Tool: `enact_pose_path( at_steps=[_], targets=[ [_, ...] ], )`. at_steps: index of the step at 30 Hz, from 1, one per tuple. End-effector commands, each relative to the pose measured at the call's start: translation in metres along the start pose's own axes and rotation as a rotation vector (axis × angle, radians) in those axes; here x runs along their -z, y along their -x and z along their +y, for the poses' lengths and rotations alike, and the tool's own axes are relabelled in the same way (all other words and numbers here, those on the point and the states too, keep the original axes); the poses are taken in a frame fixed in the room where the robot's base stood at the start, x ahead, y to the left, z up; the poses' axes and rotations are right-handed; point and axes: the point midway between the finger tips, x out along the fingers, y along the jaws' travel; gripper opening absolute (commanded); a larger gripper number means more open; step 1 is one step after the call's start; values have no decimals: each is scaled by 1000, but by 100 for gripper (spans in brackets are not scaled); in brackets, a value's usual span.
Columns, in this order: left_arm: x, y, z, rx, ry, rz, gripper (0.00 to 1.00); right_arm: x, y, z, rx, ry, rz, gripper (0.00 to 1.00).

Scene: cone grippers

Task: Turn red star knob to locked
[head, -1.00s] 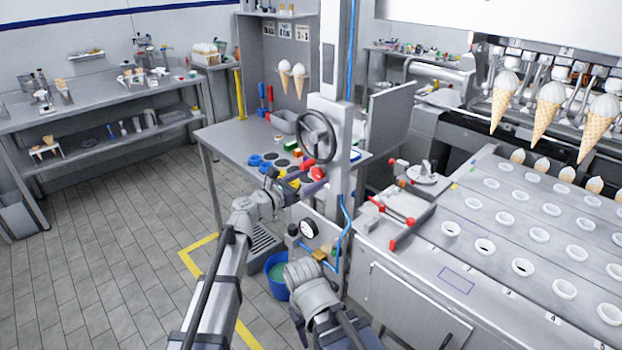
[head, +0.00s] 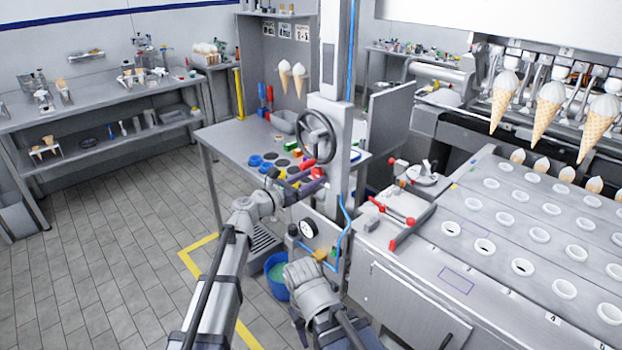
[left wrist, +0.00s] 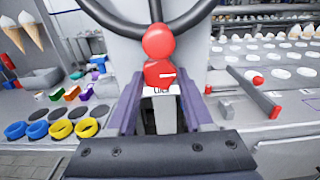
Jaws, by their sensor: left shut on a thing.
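The red star knob (left wrist: 158,74) shows in the left wrist view, in front of a grey post, with a white line pointing to the right. A white label reading "LOCK" (left wrist: 162,90) is just below it. My left gripper (left wrist: 160,88) is shut on the knob, one purple finger on each side. A red ball (left wrist: 158,41) sits right above the knob. In the head view my left gripper (head: 312,176) is at the post below the handwheel, and the knob cannot be made out clearly. My right arm's wrist shows at the lower middle; its fingers are not seen.
The black handwheel (head: 317,137) is just above my left gripper. A bench (head: 232,142) with blue and yellow rings stands to the left. A pressure gauge (head: 308,229) and a blue bucket (head: 277,268) are below. A red-handled clamp (head: 399,218) is on the right counter.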

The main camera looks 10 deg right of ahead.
Motion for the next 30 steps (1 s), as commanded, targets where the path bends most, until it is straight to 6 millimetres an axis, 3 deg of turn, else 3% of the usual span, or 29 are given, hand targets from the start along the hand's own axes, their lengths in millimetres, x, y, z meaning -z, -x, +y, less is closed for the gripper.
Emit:
enact_pose_path(
  at_steps=[14, 30],
  targets=[
    [0, 0, 0, 0, -123, 0, 0, 0, 0, 0, 0, 0, 0, 50],
    [0, 0, 1, 0, -620, 0, 0, 0, 0, 0, 0, 0, 0, 50]
  ],
)
